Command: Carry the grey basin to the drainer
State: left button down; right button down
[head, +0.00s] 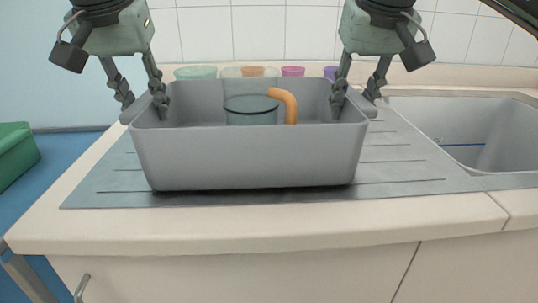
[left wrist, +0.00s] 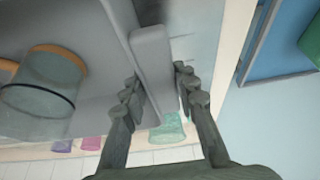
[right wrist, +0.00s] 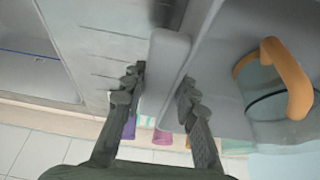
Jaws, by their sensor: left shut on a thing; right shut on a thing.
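The grey basin (head: 250,158) is upright over the grey ribbed drainer (head: 415,180); I cannot tell whether its bottom touches the drainer or is slightly above it. A clear glass vessel (head: 250,111) with an orange handle (head: 286,104) stands inside the basin. My left gripper (head: 145,99) is shut on the basin's left handle, which shows between its fingers in the left wrist view (left wrist: 152,65). My right gripper (head: 356,97) is shut on the right handle, also between the fingers in the right wrist view (right wrist: 163,65).
A sink (head: 455,125) opens to the right of the drainer. Several coloured cups, including a green one (head: 195,72) and a pink one (head: 293,71), stand behind the basin near the tiled wall. A green box (head: 15,152) is at the far left. The counter's front strip (head: 270,228) is clear.

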pick_arm(q)
jog(key=c, duration=1.2)
grip_release()
jog(key=shift+f, duration=0.15)
pick_arm(e)
jog(key=c, duration=1.2)
grip_release()
jog(key=shift+f, duration=0.1)
pick_arm(q)
jog(key=v, duration=1.1)
pick_arm(e)
jog(key=v, duration=1.2)
jog(key=shift+s, duration=0.1)
pick_arm(q)
jog(key=shift+s+r, duration=0.25)
jog(key=shift+r, duration=0.2)
